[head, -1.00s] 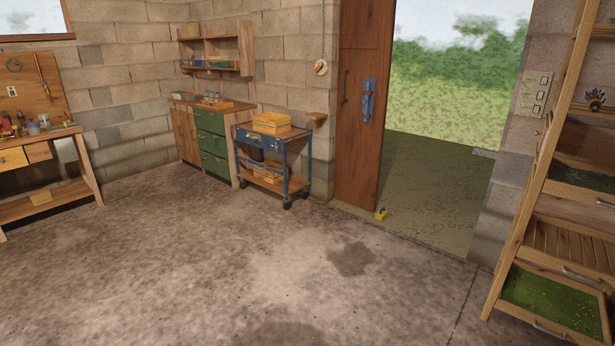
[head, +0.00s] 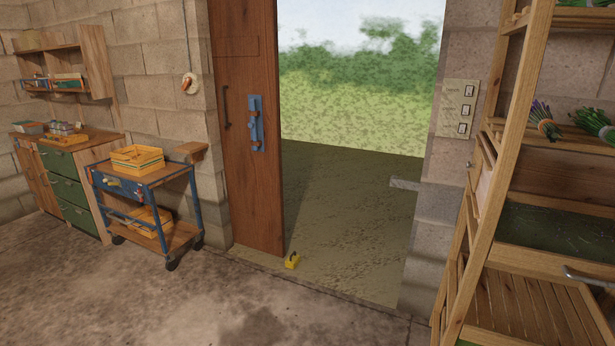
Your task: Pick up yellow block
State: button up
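The yellow block (head: 292,261) is small and lies on the floor at the foot of the wooden door (head: 246,130), by the door's free lower corner on the threshold of the open doorway. It has a darker part on top, too small to make out clearly. Nothing covers it. My gripper is not in view.
A blue trolley (head: 150,187) with yellow crates (head: 137,159) stands left of the door. A wooden rack (head: 500,170) with drawers and herb bundles stands at the right. A metal piece (head: 405,184) juts from the right door jamb. The concrete floor (head: 250,320) before the block is clear.

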aim_at(293, 259)
jog(key=i, duration=4.2)
jog(key=i+u, duration=0.1)
jog(key=i, duration=0.6)
jog(key=i+l, duration=0.15)
jog(key=i, duration=0.55)
jog(key=u, duration=0.05)
